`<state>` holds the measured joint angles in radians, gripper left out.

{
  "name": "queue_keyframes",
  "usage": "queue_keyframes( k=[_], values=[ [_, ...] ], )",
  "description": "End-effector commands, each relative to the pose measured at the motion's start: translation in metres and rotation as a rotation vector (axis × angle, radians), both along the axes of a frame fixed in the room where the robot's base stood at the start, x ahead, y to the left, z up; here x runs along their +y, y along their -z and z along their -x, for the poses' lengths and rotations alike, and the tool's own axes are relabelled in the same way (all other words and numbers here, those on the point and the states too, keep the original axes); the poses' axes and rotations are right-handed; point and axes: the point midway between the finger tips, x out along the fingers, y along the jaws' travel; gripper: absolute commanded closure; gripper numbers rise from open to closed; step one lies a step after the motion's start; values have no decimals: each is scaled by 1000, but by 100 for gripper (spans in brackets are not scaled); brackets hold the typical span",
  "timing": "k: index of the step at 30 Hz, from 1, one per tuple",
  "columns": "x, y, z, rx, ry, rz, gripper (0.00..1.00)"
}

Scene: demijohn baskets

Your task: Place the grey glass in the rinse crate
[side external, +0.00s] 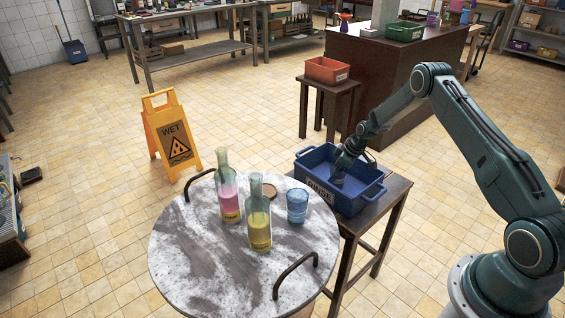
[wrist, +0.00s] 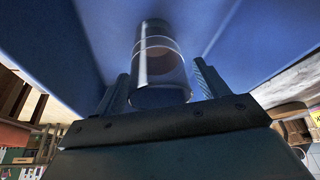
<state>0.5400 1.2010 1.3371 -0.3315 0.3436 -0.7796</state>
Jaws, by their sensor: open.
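The blue rinse crate (side external: 372,196) stands on a small dark wooden stand beside the round table, with a label on its front. My gripper (side external: 340,172) reaches down into it. In the wrist view the grey glass (wrist: 160,65) is inside the crate, against blue crate surfaces. My gripper (wrist: 163,80) is open, with one finger on each side of the glass. Whether either finger touches it cannot be told. In the side view the glass is mostly hidden by my gripper and the crate.
The round marble table (side external: 190,258) holds a pink bottle (side external: 229,201), a yellow bottle (side external: 259,226), a blue glass (side external: 297,206) and a small round disc (side external: 269,193). Dark handles rise from its rim. A red crate (side external: 327,70) sits on a stool behind. A yellow wet-floor sign (side external: 172,140) stands left.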

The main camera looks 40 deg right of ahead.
Motion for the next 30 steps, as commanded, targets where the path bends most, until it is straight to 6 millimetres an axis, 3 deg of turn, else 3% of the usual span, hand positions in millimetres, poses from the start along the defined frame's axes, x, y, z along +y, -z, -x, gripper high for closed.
queue_keyframes(
  k=[8,21,30],
  values=[
    [-4,-26,10,-1,-1,1,27],
    [-14,-85,32,-2,2,1,27],
    [-17,-106,41,0,0,1,27]
  ],
)
